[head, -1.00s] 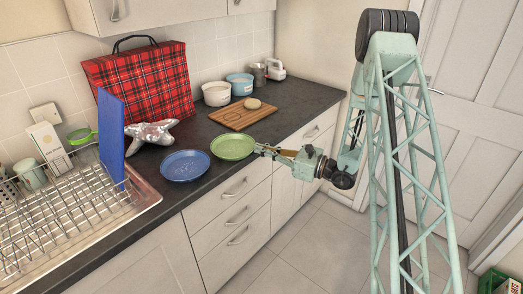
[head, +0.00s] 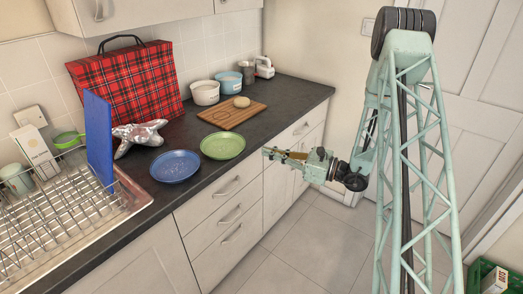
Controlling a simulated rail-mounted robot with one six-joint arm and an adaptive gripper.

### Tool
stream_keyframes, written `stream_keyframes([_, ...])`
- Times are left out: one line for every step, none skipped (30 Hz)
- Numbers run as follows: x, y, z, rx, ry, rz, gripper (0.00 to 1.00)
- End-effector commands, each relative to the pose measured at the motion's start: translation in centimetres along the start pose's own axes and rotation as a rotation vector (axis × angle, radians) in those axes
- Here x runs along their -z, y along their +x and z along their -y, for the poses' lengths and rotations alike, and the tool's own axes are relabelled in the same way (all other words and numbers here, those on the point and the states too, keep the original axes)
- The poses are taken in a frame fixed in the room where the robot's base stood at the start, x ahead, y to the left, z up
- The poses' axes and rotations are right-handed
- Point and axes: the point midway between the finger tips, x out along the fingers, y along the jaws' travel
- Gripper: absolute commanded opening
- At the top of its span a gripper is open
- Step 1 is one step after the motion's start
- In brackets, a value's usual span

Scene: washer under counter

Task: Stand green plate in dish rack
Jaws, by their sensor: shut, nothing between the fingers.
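The green plate (head: 223,146) lies flat on the dark counter, near its front edge and just right of the blue plate (head: 176,166). My gripper (head: 267,153) is to the right of the green plate, out past the counter's front edge. It is shut and empty, with a visible space between its tip and the plate's rim. The wire dish rack (head: 55,212) sits on a metal tray at the left of the counter. A blue board (head: 98,140) stands upright at the rack's right end.
A silver star-shaped object (head: 138,135) lies behind the blue plate. A wooden board (head: 232,116) with a bun lies beyond the green plate. A red tartan bag (head: 127,92) and bowls (head: 205,92) stand at the back.

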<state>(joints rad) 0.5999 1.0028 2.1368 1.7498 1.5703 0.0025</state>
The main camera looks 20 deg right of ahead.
Motion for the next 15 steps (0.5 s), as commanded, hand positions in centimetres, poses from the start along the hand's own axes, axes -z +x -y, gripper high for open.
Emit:
stream_keyframes([-0.1,-0.6,0.1,0.003,0.001,0.0,0.0])
stream_keyframes([-0.1,-0.9,0.1,0.002,0.0,0.0,0.0])
stream_keyframes([-0.1,-1.4,0.0,0.001,0.0,0.0,0.0])
stream_keyframes([-0.1,-1.7,0.0,0.001,0.0,0.0,0.0])
stream_keyframes([-0.1,-2.1,0.1,0.002,0.0,0.0,0.0])
stream_keyframes([-0.1,-2.5,0.1,0.003,0.0,0.0,0.0])
stream_keyframes([-0.1,-2.8,0.1,0.002,0.0,0.0,0.0])
stream_keyframes([-0.1,-3.1,0.1,0.002,0.0,0.0,0.0])
stream_keyframes([-0.1,-3.5,0.0,0.001,0.0,0.0,0.0])
stream_keyframes([-0.1,-3.8,0.0,0.002,0.0,0.0,0.0])
stream_keyframes([-0.1,-4.1,0.1,0.002,0.0,0.0,0.0])
stream_keyframes([-0.1,-4.5,0.1,0.002,0.0,0.0,0.0])
stream_keyframes([-0.1,-4.7,0.1,0.002,0.0,0.0,0.0])
stream_keyframes([-0.1,-4.9,0.0,0.001,0.0,0.0,0.0])
stream_keyframes([-0.1,-5.2,0.0,0.001,0.0,0.0,0.0])
